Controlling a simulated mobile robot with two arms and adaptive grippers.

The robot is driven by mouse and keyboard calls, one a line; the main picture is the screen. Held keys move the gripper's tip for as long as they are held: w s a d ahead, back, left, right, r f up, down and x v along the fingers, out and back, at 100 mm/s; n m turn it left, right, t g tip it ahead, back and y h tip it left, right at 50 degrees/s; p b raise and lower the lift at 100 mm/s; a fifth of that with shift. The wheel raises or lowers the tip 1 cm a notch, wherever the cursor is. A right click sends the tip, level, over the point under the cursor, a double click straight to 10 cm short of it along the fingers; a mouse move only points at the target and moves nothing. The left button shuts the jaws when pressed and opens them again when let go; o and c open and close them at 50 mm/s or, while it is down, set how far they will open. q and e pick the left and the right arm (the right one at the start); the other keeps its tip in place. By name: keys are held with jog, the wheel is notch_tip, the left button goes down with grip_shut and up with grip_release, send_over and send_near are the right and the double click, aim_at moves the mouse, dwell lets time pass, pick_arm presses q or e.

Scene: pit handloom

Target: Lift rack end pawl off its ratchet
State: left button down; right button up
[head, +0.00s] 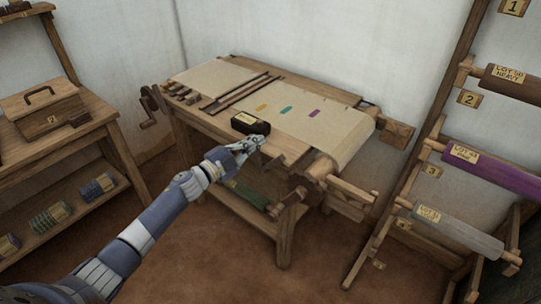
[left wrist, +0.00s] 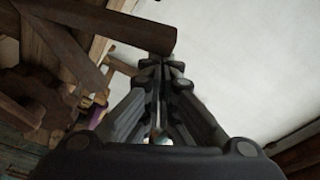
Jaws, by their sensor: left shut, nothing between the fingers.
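The wooden loom (head: 205,122) stands in the middle of the head view. A dark brown toothed-looking wheel, likely the ratchet (head: 303,190), sits at its front right corner. It also shows at the left of the left wrist view (left wrist: 35,98). The pawl cannot be told apart surely from the wooden parts around the wheel. My left gripper (head: 259,141) is shut and empty over the loom's front edge, left of the wheel and apart from it. In the left wrist view, its closed fingers (left wrist: 160,65) point toward a brown wooden bar (left wrist: 110,27); contact cannot be told.
A black labelled box (head: 250,124) sits on the loom right beside my left gripper. Cream cloth (head: 325,128) covers the loom top. A rack of labelled rolls (head: 488,170) stands at the right. A side table with a wooden box (head: 42,110) stands at the left.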

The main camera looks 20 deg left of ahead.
pick_arm(q)
jog(key=a+n, duration=0.1)
jog(key=n, duration=0.1)
jog(key=w+a+f+n+b, duration=0.1)
jog(key=a, duration=0.1)
jog(key=w+a+n, duration=0.1)
jog(key=a+n, duration=0.1)
jog(key=shift+a+f+n+t+b, duration=0.2)
jog(key=shift+n+t+b, duration=0.1)
jog(key=shift+t+b, duration=0.1)
pick_arm(e)
jog(key=shift+f, duration=0.95)
jog(key=shift+a, duration=0.1)
pick_arm(q)
jog(key=s+a+r+p, duration=0.1)
jog(key=s+r+p, duration=0.1)
jog(key=s, duration=0.7)
jog(key=shift+a, duration=0.4)
pick_arm(e)
jog(key=shift+s+d+r, duration=0.2)
jog(key=shift+d+r, duration=0.05)
jog(key=shift+r, duration=0.25)
jog(key=shift+s+d+r, duration=0.15)
jog(key=shift+d+r, duration=0.1)
jog(key=shift+r, duration=0.2)
